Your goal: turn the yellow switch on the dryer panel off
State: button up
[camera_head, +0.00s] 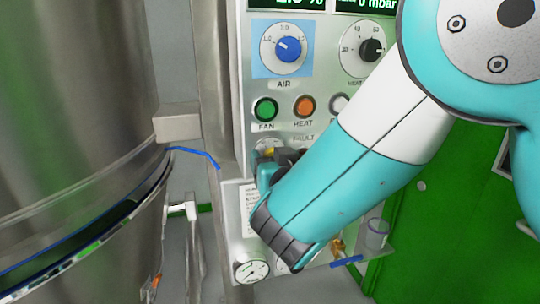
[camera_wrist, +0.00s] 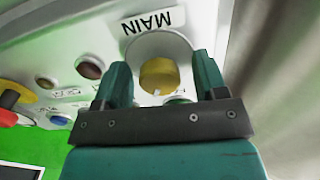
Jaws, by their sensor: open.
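The yellow switch (camera_wrist: 159,76) is a round knob on a pale round plate, under an upside-down MAIN label in the wrist view. A small white mark shows at its lower edge. My gripper (camera_wrist: 160,84) is open, with one teal finger on each side of the knob. I cannot tell whether either finger touches it. In the head view my gripper (camera_head: 279,160) is at the dryer panel (camera_head: 323,65), partly hidden by my wrist.
Above the switch are a green FAN button (camera_head: 265,109), an orange HEAT button (camera_head: 304,106) and a blue AIR knob (camera_head: 289,48). A steel vessel (camera_head: 75,110) stands close on the left. A gauge (camera_head: 251,271) and a clear cup (camera_head: 376,234) are low on the panel.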

jog(key=c, duration=0.9)
jog(key=shift+s+a, duration=0.1)
jog(key=shift+a, duration=0.25)
jog(key=shift+d, duration=0.3)
jog(key=shift+c, duration=0.2)
jog(key=n+b, duration=0.1)
jog(key=n, duration=0.3)
jog(key=shift+n+b, duration=0.3)
jog(key=n, duration=0.3)
jog(key=shift+n, duration=2.2)
